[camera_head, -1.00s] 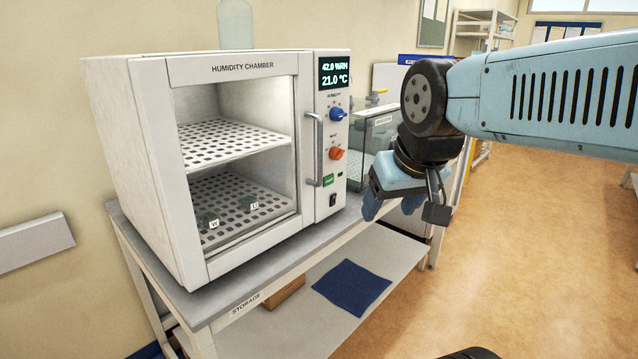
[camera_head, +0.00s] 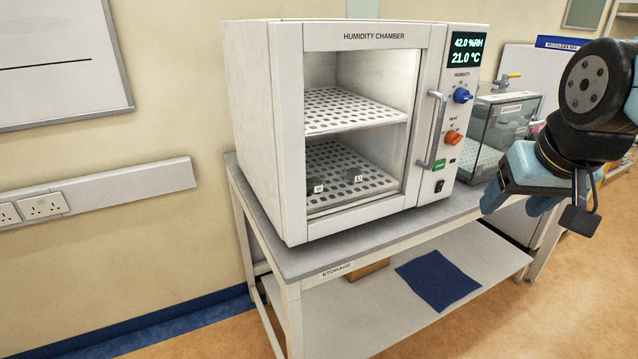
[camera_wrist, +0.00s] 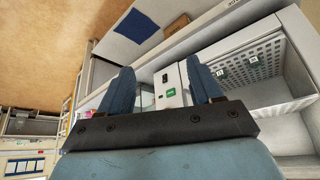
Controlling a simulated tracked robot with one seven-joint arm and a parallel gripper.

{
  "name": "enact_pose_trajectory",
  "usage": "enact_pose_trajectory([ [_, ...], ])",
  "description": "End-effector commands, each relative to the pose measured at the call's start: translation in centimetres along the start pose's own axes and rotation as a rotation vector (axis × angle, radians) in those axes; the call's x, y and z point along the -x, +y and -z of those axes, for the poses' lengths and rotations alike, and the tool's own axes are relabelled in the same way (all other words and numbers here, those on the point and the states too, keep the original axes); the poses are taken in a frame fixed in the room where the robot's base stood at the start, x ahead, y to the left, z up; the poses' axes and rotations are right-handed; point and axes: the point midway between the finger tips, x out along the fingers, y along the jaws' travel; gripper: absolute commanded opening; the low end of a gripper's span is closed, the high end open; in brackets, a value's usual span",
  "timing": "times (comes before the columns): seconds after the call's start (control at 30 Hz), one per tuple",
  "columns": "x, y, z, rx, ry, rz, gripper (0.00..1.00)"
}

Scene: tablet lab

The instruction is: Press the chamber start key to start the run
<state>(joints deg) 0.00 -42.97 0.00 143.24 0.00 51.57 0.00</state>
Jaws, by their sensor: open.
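The white humidity chamber (camera_head: 290,140) stands on the grey bench with its glass door closed. Its control panel has a lit display (camera_head: 467,50), a blue knob (camera_head: 462,96), an orange knob (camera_head: 453,137) and a black switch (camera_head: 439,186). The green start key (camera_head: 439,165) is low on the panel; it also shows between my fingers in the wrist view (camera_wrist: 171,92). My gripper (camera_head: 512,204) is to the right of the panel, apart from it. In the wrist view my gripper (camera_wrist: 168,82) is open and empty, its two blue fingers spread.
Two small dark items labelled W (camera_head: 316,187) and U (camera_head: 355,177) sit on the chamber's lower shelf. A glass tank (camera_head: 505,130) with a yellow tap stands right of the chamber. A blue cloth (camera_head: 437,279) lies on the lower bench shelf. Open floor is at the right.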

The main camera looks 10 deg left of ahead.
Motion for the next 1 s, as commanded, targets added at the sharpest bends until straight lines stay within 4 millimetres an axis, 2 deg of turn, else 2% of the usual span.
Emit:
enact_pose_trajectory([
  [0.33,0.00,0.00,0.00,0.000,0.000,0.000,0.64],
  [1.0,0.00,0.00,0.00,0.000,0.000,0.000,0.00],
])
